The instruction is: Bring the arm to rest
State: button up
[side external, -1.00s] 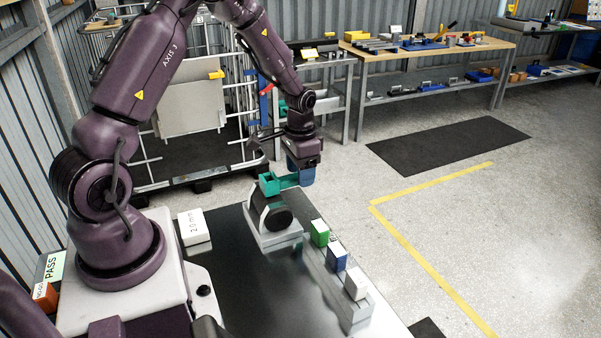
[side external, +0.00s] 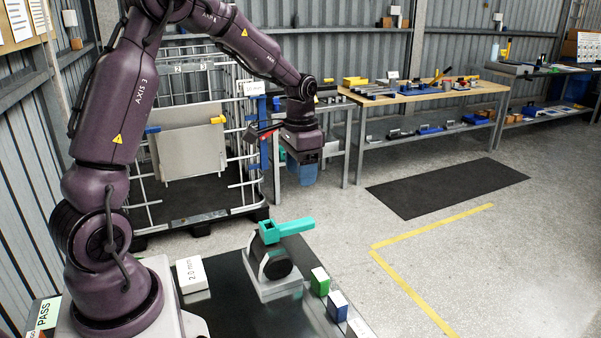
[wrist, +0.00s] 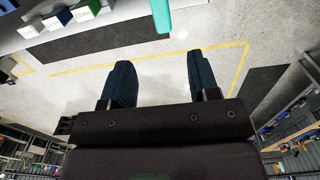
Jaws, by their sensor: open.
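My gripper (side external: 304,173) hangs pointing down in the side view, its blue fingers in the air above and to the right of the fixture. In the wrist view the two fingers of my gripper (wrist: 163,85) stand well apart with only floor showing between them, so it is open and empty. A teal part with a square socket and a long handle (side external: 294,227) rests on top of a grey fixture with a black round body (side external: 270,282). The end of the teal part also shows at the top of the wrist view (wrist: 161,16), apart from the fingers.
A green block (side external: 319,283) and a blue block (side external: 337,306) stand along the bench's right edge. A wire cage (side external: 240,190) and a wooden-topped workbench (side external: 425,94) stand behind. Floor to the right is clear.

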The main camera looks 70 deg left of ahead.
jog(key=s+d+r+t, duration=0.5)
jog(key=s+d+r, duration=0.7)
jog(key=s+d, duration=0.4)
jog(key=shift+s+d+r+t, duration=0.3)
jog(key=shift+s+d, duration=0.1)
jog(key=shift+s, duration=0.05)
